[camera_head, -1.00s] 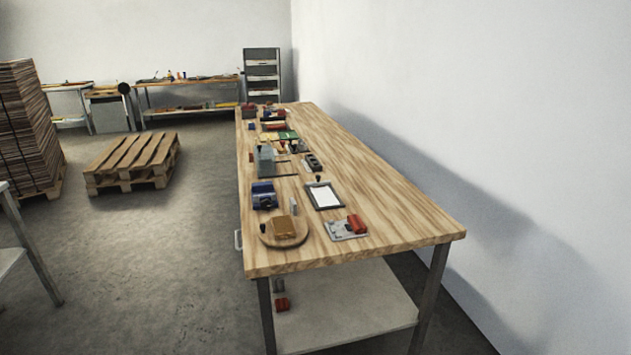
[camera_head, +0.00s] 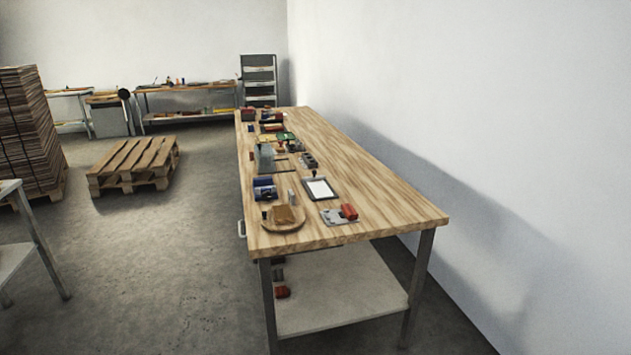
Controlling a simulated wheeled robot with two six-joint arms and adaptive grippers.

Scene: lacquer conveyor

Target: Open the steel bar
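A small pale metal bar handle (camera_head: 241,229) sticks out from the left side of the wooden workbench (camera_head: 385,205), just below the top near its front left corner. It looks like the steel bar, but it is small, and I cannot tell what it is fixed to. Neither of my grippers shows in this view.
The bench top holds a round wooden board (camera_head: 291,224), a framed white sheet (camera_head: 320,188), a blue item (camera_head: 264,189) and a red-handled tool (camera_head: 349,211). Open floor lies left of the bench. A pallet (camera_head: 133,163), stacked boards (camera_head: 25,135) and another table (camera_head: 12,250) stand further left.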

